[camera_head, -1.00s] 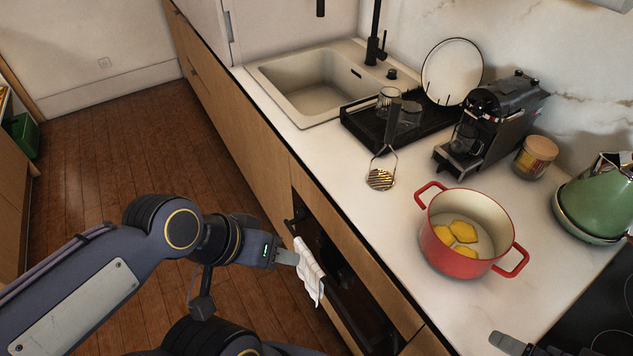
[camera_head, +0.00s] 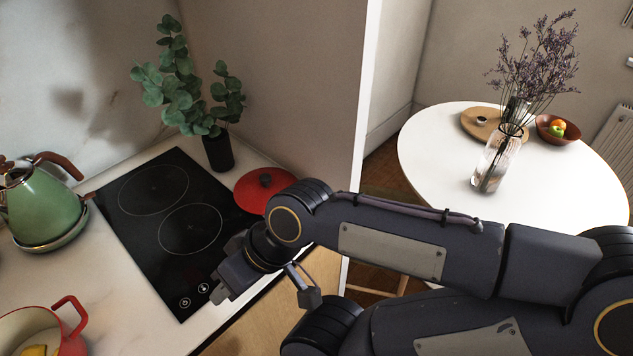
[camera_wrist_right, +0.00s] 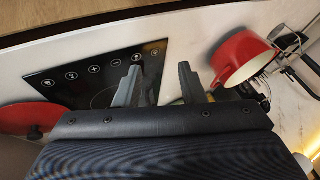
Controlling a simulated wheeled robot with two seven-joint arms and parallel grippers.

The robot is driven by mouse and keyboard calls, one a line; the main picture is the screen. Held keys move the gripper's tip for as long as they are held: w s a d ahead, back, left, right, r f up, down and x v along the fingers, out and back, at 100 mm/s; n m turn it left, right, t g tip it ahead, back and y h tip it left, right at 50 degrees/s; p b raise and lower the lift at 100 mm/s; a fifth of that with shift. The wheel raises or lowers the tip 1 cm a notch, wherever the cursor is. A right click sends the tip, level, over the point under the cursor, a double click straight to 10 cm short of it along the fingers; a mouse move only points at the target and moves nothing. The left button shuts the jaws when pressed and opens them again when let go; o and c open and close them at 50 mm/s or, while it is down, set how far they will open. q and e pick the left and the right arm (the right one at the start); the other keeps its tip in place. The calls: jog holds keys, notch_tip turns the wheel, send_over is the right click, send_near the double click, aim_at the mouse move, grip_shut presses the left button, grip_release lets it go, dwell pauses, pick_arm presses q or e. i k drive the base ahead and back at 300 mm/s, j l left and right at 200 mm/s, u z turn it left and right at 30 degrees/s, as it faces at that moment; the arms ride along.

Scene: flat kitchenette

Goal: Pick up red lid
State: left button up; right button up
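The red lid (camera_head: 262,188) lies flat on the counter at the right edge of the black cooktop in the head view, with a dark knob on top. My right arm partly covers its lower right side. Part of the lid (camera_wrist_right: 28,118) also shows at the left edge of the right wrist view. My right gripper (camera_head: 219,293) is over the front of the cooktop, apart from the lid. In the right wrist view its two fingers (camera_wrist_right: 158,84) are spread with nothing between them. My left gripper is not in view.
The red pot (camera_head: 48,330) with yellow food stands at the lower left. A green kettle (camera_head: 45,205) is left of the cooktop (camera_head: 165,215). A dark vase (camera_head: 217,150) with leafy stems stands behind the lid. A wall edge and round white table (camera_head: 430,150) are to the right.

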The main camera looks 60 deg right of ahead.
aim_at(252, 192)
jog(key=z, duration=1.7)
